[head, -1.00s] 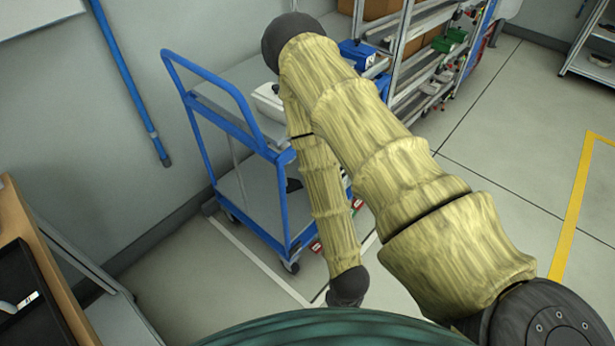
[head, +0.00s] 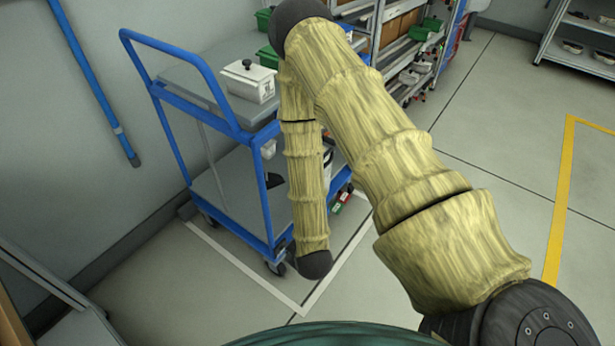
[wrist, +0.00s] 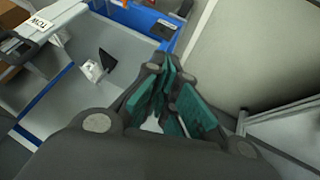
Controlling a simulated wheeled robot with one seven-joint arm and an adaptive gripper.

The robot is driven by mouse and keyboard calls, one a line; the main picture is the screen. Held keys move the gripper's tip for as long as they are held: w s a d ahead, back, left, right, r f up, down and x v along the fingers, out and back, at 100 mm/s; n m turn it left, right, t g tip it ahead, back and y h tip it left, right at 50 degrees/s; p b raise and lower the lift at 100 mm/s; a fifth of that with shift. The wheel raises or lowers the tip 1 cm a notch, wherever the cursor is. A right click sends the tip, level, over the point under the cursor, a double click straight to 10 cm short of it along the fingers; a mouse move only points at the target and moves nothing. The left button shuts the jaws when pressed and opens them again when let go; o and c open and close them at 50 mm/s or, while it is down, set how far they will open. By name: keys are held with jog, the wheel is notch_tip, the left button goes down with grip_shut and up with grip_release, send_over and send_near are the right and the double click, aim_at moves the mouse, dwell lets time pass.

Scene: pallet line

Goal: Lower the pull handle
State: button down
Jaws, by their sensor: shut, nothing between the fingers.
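No part that I can clearly tell as the pull handle shows in either view. The blue trolley (head: 262,215) stands left of centre in the head view, with a raised blue tubular push bar (head: 165,45) at its left end. A white box with a black knob (head: 247,80) sits on its top shelf. My gripper (wrist: 172,85) shows in the wrist view with teal finger pads; it is shut and empty. It points toward a blue edge (wrist: 140,18) and a grey surface. In the head view my arm hides the gripper.
A rack with shelves and bins (head: 405,60) stands behind the trolley. A blue pole (head: 95,85) is by the left wall. Yellow floor tape (head: 560,200) and open floor lie to the right. A black wedge-shaped thing (wrist: 106,60) shows in the wrist view.

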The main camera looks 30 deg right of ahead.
jog(key=w+d+n+t+h+b, duration=0.2)
jog(key=w+d+t+b, duration=0.1)
jog(key=w+b, duration=0.4)
jog(key=w+d+n+t+h+b, duration=0.2)
jog(key=w+d+t+b, duration=0.15)
jog(key=w, duration=0.45)
jog(key=w+d+r+n+t+h+b, duration=0.1)
jog(key=w+d+r+h+b, duration=0.3)
jog(key=b, duration=0.4)
jog(key=shift+w+d+h+b, duration=0.35)
jog(key=shift+w+d+h, duration=0.5)
jog(key=shift+w, duration=0.25)
jog(key=shift+t, duration=0.25)
jog(key=w+d+b, duration=0.5)
jog(key=d, duration=0.2)
jog(key=shift+d, duration=0.4)
jog(key=shift+s+r, duration=0.1)
jog(key=shift+r, duration=0.05)
